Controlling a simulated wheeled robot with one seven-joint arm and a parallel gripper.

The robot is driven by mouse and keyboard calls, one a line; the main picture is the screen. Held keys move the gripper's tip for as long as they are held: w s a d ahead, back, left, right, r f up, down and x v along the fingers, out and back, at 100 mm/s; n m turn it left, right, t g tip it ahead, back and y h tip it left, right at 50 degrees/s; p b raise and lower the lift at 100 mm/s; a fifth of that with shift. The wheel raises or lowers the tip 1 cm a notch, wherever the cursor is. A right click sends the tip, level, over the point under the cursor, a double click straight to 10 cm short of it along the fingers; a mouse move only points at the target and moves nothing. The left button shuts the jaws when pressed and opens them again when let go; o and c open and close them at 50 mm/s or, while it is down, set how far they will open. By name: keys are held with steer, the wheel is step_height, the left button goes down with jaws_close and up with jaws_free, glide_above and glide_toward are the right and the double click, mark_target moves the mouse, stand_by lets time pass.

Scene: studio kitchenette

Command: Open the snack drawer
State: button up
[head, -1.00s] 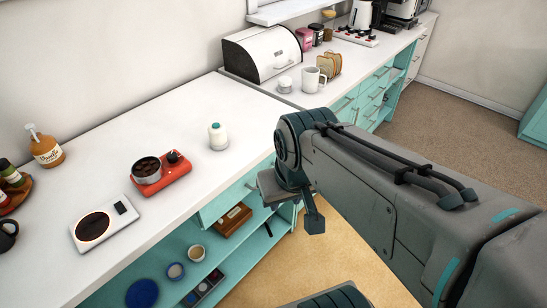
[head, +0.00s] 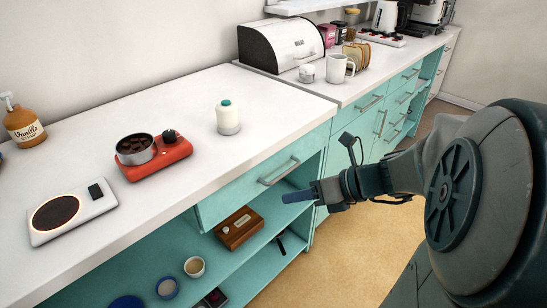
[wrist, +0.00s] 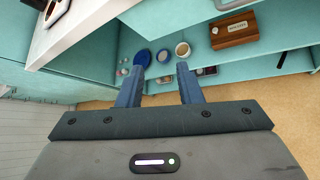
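A teal drawer front (head: 240,193) with a silver bar handle (head: 279,171) sits under the near white counter, above open shelves. It looks shut. Further right, more teal drawers (head: 362,107) with bar handles look shut. No label shows which one is the snack drawer. My gripper (head: 290,197) is below and slightly right of the near handle, apart from it. In the wrist view my gripper (wrist: 158,88) has its two fingers apart with nothing held between them. The handle cannot be made out in the wrist view.
Open shelves hold a wooden box (head: 238,229), a cup (head: 194,266) and a blue plate (wrist: 142,58). On the counter stand a scale (head: 73,211), a red burner with a pan (head: 153,158) and a white bottle (head: 228,118). The floor (head: 345,250) in front is clear.

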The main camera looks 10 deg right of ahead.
steer(key=w+d+f+m+t+b, duration=0.75)
steer(key=d+m, duration=0.25)
steer(key=m, duration=0.6)
steer(key=f+b+x, duration=0.1)
steer(key=b+x, duration=0.2)
steer(key=x, duration=1)
steer(key=shift+w+h+b, duration=0.25)
steer(key=shift+h+b, duration=0.05)
steer(key=shift+h, duration=0.1)
steer(key=shift+d+f+g, duration=0.15)
steer(key=shift+g, duration=0.1)
jaws_close()
